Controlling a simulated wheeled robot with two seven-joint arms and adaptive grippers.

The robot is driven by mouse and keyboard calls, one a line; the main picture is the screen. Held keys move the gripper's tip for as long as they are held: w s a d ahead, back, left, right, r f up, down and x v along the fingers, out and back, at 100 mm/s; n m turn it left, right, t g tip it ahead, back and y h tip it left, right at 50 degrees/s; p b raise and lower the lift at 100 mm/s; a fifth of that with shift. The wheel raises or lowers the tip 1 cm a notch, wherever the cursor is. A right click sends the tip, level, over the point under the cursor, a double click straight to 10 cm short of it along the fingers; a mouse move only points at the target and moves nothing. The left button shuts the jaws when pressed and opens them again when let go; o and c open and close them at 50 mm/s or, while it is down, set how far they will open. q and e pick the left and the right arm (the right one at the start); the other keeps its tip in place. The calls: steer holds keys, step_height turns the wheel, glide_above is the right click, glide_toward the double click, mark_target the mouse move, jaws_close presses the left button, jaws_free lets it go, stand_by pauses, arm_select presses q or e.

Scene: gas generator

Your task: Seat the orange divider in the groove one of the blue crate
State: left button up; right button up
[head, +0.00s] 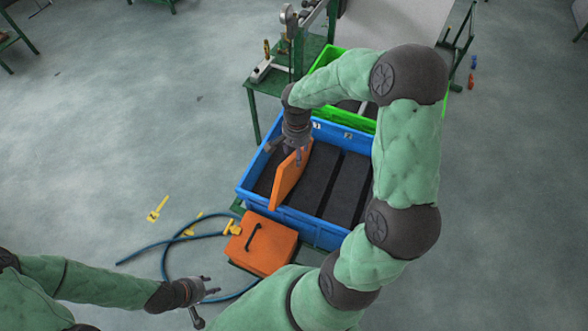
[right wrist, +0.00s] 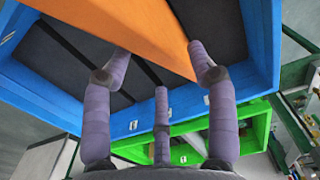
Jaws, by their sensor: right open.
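The blue crate (head: 318,229) has a dark interior with raised dark strips, and number labels on its far rim. The orange divider (head: 291,181) stands on edge, slightly tilted, in the crate's left part; I cannot tell whether its lower edge is in a groove. My right gripper (head: 294,153) is at the divider's far upper end. In the right wrist view the divider (right wrist: 135,30) passes between the spread fingers of the open right gripper (right wrist: 160,65), and the crate wall (right wrist: 180,108) lies beyond. My left gripper (head: 203,300) appears open and empty, low at the left.
A green crate (head: 326,57) stands directly behind the blue one. A green table (head: 268,82) with a metal device is behind left. An orange box (head: 262,243) with a black handle and blue hose (head: 165,262) lies in front. The floor at left is mostly clear.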

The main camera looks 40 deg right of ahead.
mark_target(295, 155)
step_height(295, 155, down, 3)
steer(key=shift+w+a+f, duration=0.1)
jaws_close()
stand_by(0.4)
